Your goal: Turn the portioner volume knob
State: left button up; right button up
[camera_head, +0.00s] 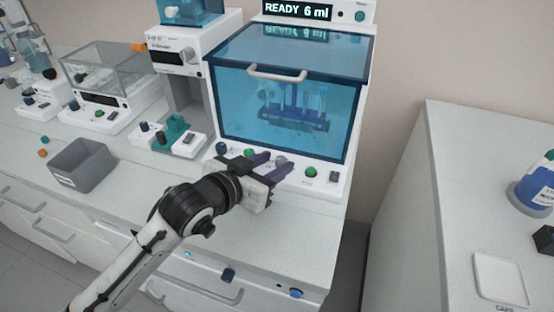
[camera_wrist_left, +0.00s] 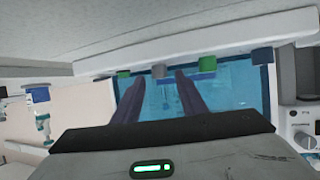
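The portioner (camera_head: 290,95) is a white machine with a blue see-through hood; its display (camera_head: 297,11) reads "READY 6 ml". Along its front lip sit a dark blue knob (camera_head: 221,148), a green one (camera_head: 249,153), a grey knob (camera_head: 280,161) and another green one (camera_head: 311,172). No label shows which sets volume. My left gripper (camera_head: 275,164) is at this lip, its purple fingers open and apart around the grey knob. In the left wrist view the grey knob (camera_wrist_left: 160,72) lies between the fingertips, with gaps visible on both sides. Contact is not visible.
A grey open bin (camera_head: 82,165) stands on the bench at left, near several other white devices. A green holder (camera_head: 178,132) is left of the portioner. A separate white counter at right holds a blue bottle (camera_head: 535,185) and a white tray (camera_head: 500,280).

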pick_arm(q)
jog(key=shift+x, duration=0.8)
jog(key=shift+w+d+f, duration=0.1)
jog(key=shift+w+d, duration=0.05)
jog(key=shift+w, duration=0.05)
grip_shut()
pick_arm(e)
jog(key=shift+w+r, duration=0.3)
jog(key=shift+w, duration=0.1)
